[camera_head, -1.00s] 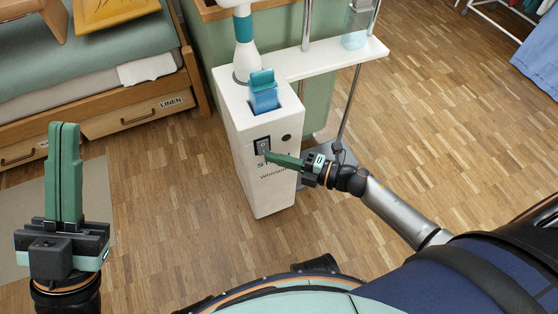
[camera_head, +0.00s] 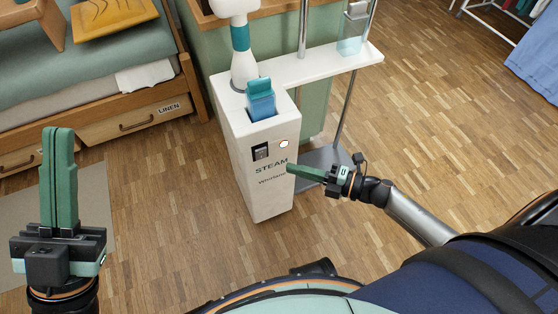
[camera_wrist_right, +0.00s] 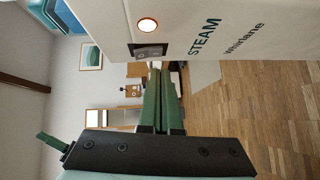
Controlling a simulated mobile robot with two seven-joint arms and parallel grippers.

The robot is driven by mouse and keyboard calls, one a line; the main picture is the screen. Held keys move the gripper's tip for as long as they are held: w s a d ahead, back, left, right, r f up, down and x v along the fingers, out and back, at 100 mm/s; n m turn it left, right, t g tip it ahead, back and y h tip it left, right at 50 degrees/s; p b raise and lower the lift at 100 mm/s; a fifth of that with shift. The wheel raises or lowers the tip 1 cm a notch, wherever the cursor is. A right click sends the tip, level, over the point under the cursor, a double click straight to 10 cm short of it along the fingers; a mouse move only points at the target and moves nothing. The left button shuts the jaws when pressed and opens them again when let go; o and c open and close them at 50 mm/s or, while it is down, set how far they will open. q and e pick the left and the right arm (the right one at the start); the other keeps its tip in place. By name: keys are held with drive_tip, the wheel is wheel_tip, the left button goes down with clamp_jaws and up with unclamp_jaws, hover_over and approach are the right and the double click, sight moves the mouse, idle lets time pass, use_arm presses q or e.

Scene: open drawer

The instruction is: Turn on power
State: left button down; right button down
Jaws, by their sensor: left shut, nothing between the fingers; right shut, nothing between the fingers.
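A white steam unit (camera_head: 262,185) marked "STEAM" stands upright on the floor in the middle of the head view. A dark rocker switch (camera_head: 261,152) sits on its front face, with a round indicator lamp (camera_head: 284,143) to its right that glows white. The right wrist view also shows the switch (camera_wrist_right: 150,51) and the lit lamp (camera_wrist_right: 148,25). My right gripper (camera_head: 289,168) is shut and empty, to the right of and below the switch, apart from it. My left gripper (camera_head: 58,130) is shut and empty at the far left, pointing up, away from the unit.
A bed with linen drawers (camera_head: 140,122) stands at the left back. A white shelf (camera_head: 335,62) with metal poles extends right from the unit's top. A blue container (camera_head: 261,100) sits in the unit's top. The wooden floor (camera_head: 440,130) at right is clear.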

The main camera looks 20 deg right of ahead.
drive_tip(key=v, duration=0.5)
drive_tip(key=shift+s+d+r+p, duration=0.1)
drive_tip(key=shift+s+d+p, duration=0.2)
drive_tip(key=shift+p, duration=0.05)
